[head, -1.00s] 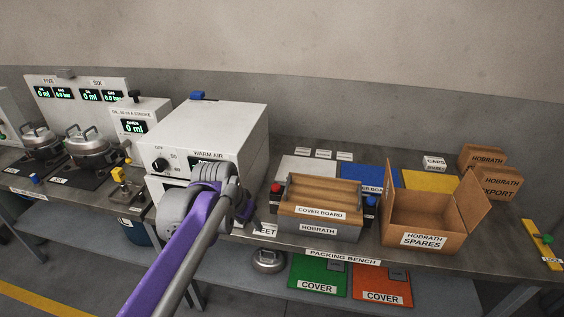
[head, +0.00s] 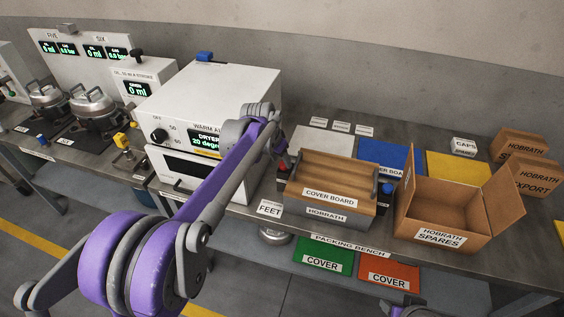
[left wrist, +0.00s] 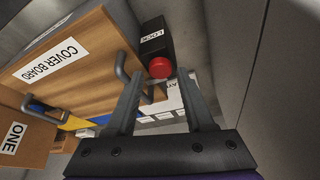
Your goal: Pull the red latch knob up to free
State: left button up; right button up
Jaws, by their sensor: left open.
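The red latch knob (left wrist: 160,68) sits on a black block (left wrist: 154,42) labelled LOCK in the left wrist view. In the head view the knob (head: 282,163) is small and partly covered by my left arm, left of the wooden cover board. My left gripper (left wrist: 161,76) is open, with its two fingertips either side of the knob in the picture. I cannot tell how far the tips are from it. The cover board (left wrist: 75,65) with grey handles lies beside the block; it also shows in the head view (head: 325,170).
An open carton (head: 440,235) stands right of the cover board. The white dryer (head: 215,95) is close to my left arm. Blue (head: 382,155) and yellow (head: 457,170) sheets lie behind. A handle (left wrist: 121,68) of the board is close to the left finger.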

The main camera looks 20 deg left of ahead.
aim_at(284, 166)
pick_arm(q)
jog(key=shift+x, duration=1.1)
grip_shut()
dwell(0.7)
